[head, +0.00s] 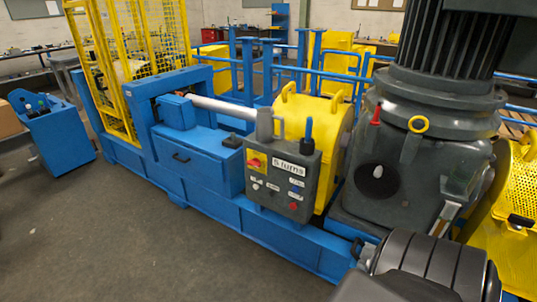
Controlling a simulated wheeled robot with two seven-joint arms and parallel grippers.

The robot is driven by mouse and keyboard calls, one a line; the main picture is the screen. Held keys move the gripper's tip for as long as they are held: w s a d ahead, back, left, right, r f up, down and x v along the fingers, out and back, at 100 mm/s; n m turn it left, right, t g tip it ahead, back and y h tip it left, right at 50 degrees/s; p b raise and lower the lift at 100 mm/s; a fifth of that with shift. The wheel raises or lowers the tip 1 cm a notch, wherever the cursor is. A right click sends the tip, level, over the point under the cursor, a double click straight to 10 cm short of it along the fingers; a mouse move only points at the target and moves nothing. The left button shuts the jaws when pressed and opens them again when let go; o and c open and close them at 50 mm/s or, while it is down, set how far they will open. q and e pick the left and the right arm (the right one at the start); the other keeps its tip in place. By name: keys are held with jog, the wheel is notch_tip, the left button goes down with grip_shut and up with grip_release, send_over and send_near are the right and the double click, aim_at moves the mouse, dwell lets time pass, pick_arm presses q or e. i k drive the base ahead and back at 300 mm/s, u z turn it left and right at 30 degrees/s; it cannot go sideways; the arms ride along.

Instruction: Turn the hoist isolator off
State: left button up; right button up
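A grey control box (282,183) with a "5 turns" label stands at the front of the blue machine frame. On its upper left is a yellow plate with a red switch (254,162), which looks like the isolator. The switch is too small to tell its position. Small labels, a few buttons and a red button (294,206) sit lower on the box face. A dark, ribbed part, likely my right arm, fills the bottom right corner. Neither of my grippers shows, and nothing covers the red switch.
The blue frame (215,203) runs across the middle, with a yellow mesh cage (118,60) at left. A big grey motor housing (400,160) stands right of the box. A blue cart (55,140) stands far left. The floor in front is clear.

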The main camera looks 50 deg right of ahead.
aim_at(256, 163)
jog(key=z, duration=0.8)
jog(key=i, duration=1.1)
jog(key=z, duration=1.55)
jog(key=i, duration=0.45)
jog(key=z, duration=0.35)
